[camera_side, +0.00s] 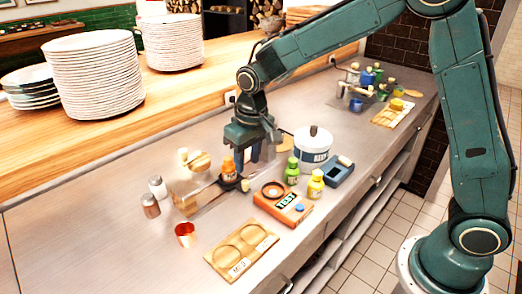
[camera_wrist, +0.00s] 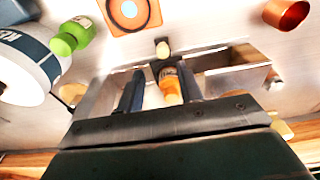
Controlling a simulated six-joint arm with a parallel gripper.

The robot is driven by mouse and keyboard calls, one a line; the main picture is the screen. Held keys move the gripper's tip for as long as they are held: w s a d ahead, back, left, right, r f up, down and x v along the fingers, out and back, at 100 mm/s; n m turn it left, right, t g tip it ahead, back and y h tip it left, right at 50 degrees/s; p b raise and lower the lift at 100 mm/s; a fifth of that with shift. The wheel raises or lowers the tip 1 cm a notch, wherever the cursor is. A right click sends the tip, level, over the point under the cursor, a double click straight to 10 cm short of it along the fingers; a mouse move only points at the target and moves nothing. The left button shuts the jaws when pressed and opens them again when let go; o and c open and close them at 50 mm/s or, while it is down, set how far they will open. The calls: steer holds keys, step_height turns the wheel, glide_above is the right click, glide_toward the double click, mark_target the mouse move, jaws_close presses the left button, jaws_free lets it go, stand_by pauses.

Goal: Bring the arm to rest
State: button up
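My gripper (camera_side: 247,158) hangs fingers down over the metal counter (camera_side: 110,215). In the wrist view its two dark fingers (camera_wrist: 158,92) stand apart with nothing clamped between them. A small bottle with an orange cap (camera_side: 228,167) stands in a dark holder at the metal rack (camera_side: 186,205). The bottle (camera_wrist: 169,84) shows between the fingers in the wrist view, nearer the right one. I cannot tell the height gap between the fingertips and the bottle.
Near the gripper are a white tub (camera_side: 313,150), green bottle (camera_side: 291,174), yellow bottle (camera_side: 316,186), orange device (camera_side: 283,207) and blue-grey box (camera_side: 340,172). Plate stacks (camera_side: 95,80) line the ledge.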

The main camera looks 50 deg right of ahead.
steer(key=s+d+r+t, duration=0.2)
steer(key=s+d+r, duration=0.2)
steer(key=s+r, duration=0.4)
steer(key=s+d+r+t, duration=0.1)
steer(key=s+d+r, duration=0.4)
steer(key=s, duration=0.6)
steer(key=s+t, duration=0.1)
steer(key=s, duration=0.7)
